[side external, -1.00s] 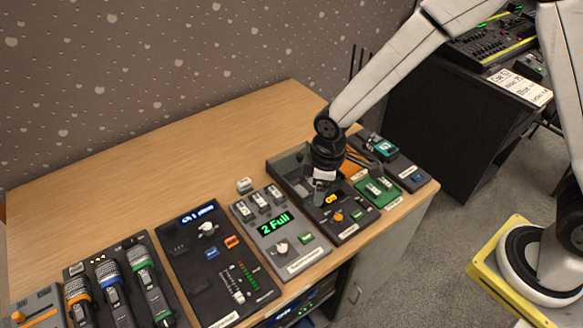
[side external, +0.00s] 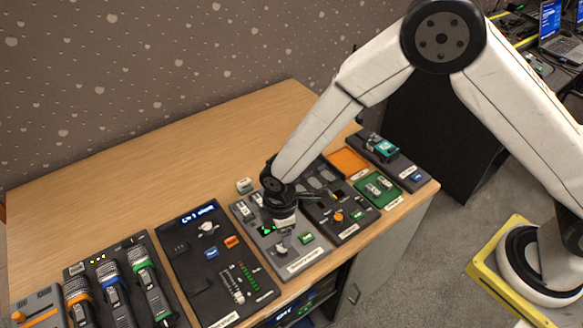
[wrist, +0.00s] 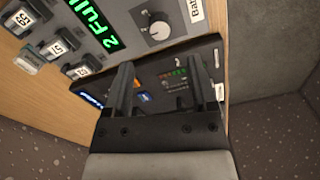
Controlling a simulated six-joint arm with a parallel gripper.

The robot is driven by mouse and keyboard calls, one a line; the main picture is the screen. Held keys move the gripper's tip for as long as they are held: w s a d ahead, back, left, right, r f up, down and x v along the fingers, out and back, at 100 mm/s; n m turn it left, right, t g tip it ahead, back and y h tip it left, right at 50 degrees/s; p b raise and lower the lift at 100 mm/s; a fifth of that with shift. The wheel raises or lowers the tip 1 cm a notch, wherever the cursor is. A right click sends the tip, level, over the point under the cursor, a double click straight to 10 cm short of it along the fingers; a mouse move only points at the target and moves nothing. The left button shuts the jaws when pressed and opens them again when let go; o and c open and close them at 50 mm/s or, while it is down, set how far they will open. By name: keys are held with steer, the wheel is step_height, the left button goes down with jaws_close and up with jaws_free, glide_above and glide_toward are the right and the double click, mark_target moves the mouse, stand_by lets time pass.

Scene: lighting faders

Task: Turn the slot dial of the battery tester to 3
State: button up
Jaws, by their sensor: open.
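The battery tester (side external: 308,262) is a grey panel in the middle of the row. Its slot dial (side external: 281,249) is a pale round knob; it also shows in the wrist view (wrist: 159,30), beyond my fingertips. I cannot read its pointer surely. The green display (wrist: 97,20) reads "2 Full" in the wrist view; in the side view my gripper hides most of it. Several batteries (wrist: 55,46) sit in slots along the tester's far side. My gripper (side external: 283,229) is over the tester, close to the dial. In the wrist view its fingers (wrist: 161,65) are apart with nothing between them.
A dark panel with sliders (side external: 215,265) lies left of the tester. Another dark panel (side external: 340,213) with an orange knob lies right. The wooden table (side external: 130,180) is clear at the back.

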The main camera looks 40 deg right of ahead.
mark_target(282, 248)
steer(key=shift+f, duration=3.6)
jaws_close()
